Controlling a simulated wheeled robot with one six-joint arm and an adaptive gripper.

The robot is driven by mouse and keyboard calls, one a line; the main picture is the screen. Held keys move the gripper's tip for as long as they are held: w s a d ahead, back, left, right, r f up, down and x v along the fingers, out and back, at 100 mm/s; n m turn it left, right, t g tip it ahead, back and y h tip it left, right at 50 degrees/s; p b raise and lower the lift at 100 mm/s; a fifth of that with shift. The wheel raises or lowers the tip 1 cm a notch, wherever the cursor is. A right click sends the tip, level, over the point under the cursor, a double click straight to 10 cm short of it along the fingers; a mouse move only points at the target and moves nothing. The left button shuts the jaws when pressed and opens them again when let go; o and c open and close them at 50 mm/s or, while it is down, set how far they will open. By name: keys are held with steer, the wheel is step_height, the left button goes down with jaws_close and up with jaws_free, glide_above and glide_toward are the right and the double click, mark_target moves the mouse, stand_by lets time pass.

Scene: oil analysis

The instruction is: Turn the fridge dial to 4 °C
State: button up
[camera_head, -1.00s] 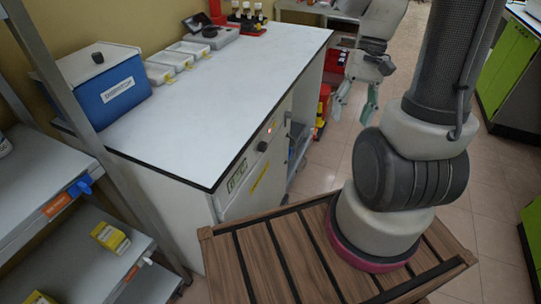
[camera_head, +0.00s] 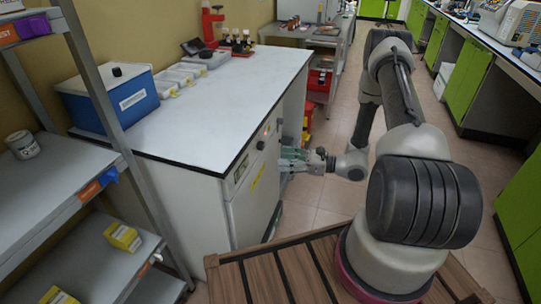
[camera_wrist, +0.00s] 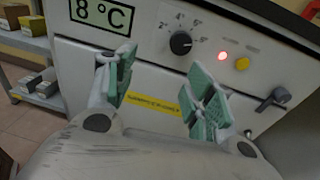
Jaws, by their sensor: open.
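The fridge (camera_head: 241,208) is a white cabinet front under the worktop. Its dark round dial (camera_wrist: 181,43) sits high in the wrist view, with small temperature marks around it; I cannot read its pointer surely. In the head view the dial (camera_head: 261,145) is small. The display (camera_wrist: 101,16) left of the dial reads 8 °C. My gripper (camera_wrist: 161,82) is open and empty, its green-padded fingers spread in front of the panel, below and either side of the dial, apparently not touching it. In the head view my gripper (camera_head: 295,158) is beside the fridge front.
A yellow label (camera_wrist: 152,105) lies below. Metal shelving (camera_head: 75,178) stands at left. The floor (camera_head: 310,200) right of the fridge is clear.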

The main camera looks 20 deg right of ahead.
mark_target(261, 146)
steer(key=w+a+r+t, duration=0.1)
steer(key=w+a, duration=0.4)
steer(key=w, duration=0.1)
steer(key=shift+w+a+r+m, duration=0.25)
steer(key=shift+w+a+m, duration=0.05)
steer(key=shift+m, duration=0.1)
steer(key=c, duration=1)
